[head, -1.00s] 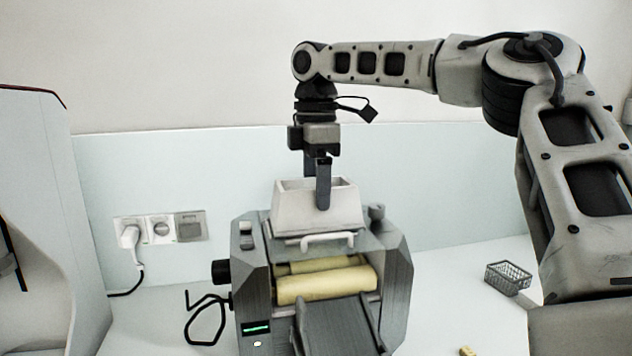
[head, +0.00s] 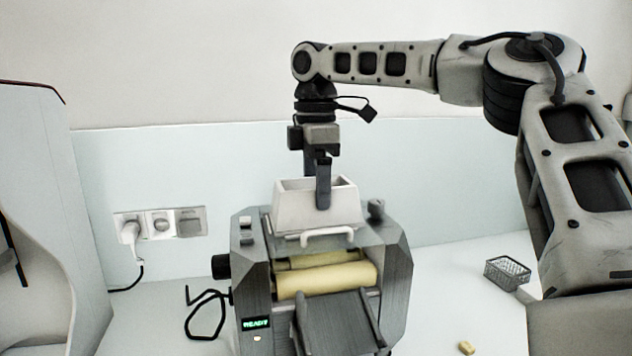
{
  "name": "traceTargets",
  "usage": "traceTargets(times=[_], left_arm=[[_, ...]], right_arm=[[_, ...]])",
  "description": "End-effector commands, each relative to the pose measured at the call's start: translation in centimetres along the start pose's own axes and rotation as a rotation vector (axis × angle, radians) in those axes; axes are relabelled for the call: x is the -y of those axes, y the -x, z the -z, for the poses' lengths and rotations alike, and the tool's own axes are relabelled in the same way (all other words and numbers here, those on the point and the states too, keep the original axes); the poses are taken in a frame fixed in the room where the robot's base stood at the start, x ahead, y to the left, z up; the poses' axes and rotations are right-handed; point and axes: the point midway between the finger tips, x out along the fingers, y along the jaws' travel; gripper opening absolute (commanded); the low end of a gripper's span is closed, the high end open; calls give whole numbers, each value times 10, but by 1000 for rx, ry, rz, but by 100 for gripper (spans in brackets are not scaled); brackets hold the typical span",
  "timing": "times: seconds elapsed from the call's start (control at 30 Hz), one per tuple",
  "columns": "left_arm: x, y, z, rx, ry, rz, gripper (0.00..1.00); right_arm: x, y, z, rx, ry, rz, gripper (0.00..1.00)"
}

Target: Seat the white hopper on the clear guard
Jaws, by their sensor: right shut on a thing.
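The white hopper (head: 300,212) is upright on top of the grey mill (head: 395,285), above its two cream rollers (head: 325,281). My right gripper (head: 322,192) points straight down and is shut on the hopper's front wall, one finger showing outside it. The clear guard is hard to make out under the hopper; a white handle (head: 327,236) shows just in front of the hopper's base. I cannot tell whether the hopper's base is fully flush. My left gripper is not in view.
A dark chute (head: 338,322) slopes out of the mill's front. A black cable (head: 205,318) lies left of the mill. A wire basket (head: 507,273) and a small yellow block (head: 466,347) lie on the white counter at right. Wall sockets (head: 161,226) are behind at left.

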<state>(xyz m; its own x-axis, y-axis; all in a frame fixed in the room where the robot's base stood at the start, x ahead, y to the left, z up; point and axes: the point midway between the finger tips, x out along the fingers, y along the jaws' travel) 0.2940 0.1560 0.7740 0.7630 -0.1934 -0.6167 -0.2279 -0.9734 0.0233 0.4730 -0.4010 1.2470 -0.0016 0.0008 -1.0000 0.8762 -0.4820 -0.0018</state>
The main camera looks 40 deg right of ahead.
Motion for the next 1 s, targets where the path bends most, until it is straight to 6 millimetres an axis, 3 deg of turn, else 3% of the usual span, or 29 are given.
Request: traceTargets(times=[0.67, 0.7, 0.77, 1.0], left_arm=[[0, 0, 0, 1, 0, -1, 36], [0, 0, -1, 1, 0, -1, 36], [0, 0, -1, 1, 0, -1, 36], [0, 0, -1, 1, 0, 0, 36]], right_arm=[[0, -3, 0, -1, 0, 0, 45], [0, -3, 0, 0, 0, -1, 80], [0, -3, 0, 0, 0, 0, 97], [0, -3, 0, 1, 0, 1, 97]])
